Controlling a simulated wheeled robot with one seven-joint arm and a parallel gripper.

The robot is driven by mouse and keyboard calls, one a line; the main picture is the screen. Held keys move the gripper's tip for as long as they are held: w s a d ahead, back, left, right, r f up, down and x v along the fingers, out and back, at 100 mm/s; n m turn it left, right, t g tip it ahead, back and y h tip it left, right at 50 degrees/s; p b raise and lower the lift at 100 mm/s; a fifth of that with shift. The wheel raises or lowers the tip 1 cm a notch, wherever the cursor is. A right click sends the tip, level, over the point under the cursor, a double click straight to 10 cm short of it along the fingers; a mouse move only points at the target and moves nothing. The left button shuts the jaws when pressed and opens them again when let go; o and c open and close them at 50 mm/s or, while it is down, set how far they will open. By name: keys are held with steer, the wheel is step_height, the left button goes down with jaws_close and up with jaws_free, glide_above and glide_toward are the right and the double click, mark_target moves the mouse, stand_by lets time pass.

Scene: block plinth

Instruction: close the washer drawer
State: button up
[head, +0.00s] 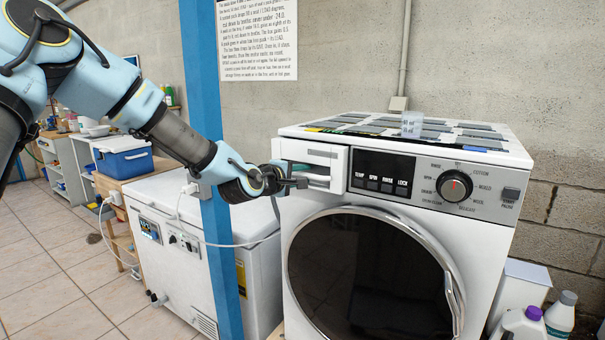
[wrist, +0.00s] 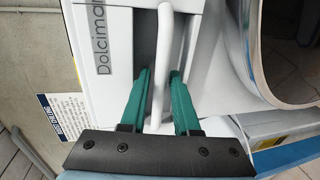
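The white washer (head: 402,225) stands at the right in the head view. Its drawer (head: 310,151) is at the top left of the front, left of the black display, and appears to stand out a little from the panel. My gripper (head: 301,182) is at the drawer front. In the wrist view the white drawer handle (wrist: 163,45) runs between the two green fingers of my gripper (wrist: 159,74). The fingers are apart, with narrow gaps visible beside the handle, so it looks open around it. The drawer front (wrist: 103,50) carries the lettering "Dolcimar".
A blue post (head: 221,235) stands left of the washer, close to my arm. A white chest appliance (head: 185,225) is behind it. A clear cup (head: 412,124) stands on the washer top. Bottles (head: 560,312) stand on the right. The round washer door (head: 370,275) is below the drawer.

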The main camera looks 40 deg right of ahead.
steer(key=shift+c, duration=0.3)
jaws_close()
stand_by(1.1)
